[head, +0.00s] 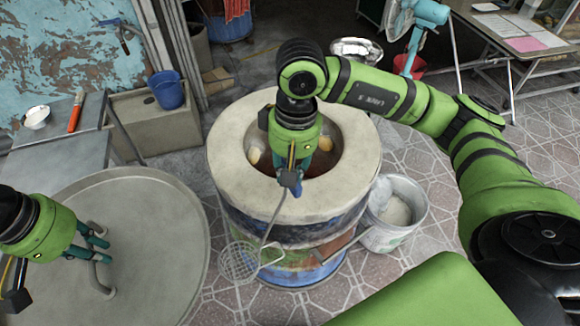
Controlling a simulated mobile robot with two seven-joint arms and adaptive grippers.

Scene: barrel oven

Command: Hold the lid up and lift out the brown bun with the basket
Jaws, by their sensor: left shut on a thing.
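The lid (150,235) is a large grey disc at the lower left, clear of the barrel oven's mouth. My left gripper (98,243) is shut on its bent pipe handle (101,275). The barrel oven (232,170) stands in the centre with its round mouth open. Pale yellowish buns show inside at the left wall (253,156) and right wall (326,144); I cannot pick out a brown one. My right gripper (294,188) points down over the mouth, shut on the thin handle of the wire basket (238,262). The basket hangs outside the oven's front. My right gripper hides part of the mouth.
A white bucket (408,232) stands close to the oven's right side. A grey metal table (65,140) and a blue bucket (168,92) are at the left. A fan (430,14) and a paper-covered table (510,32) are at the back right.

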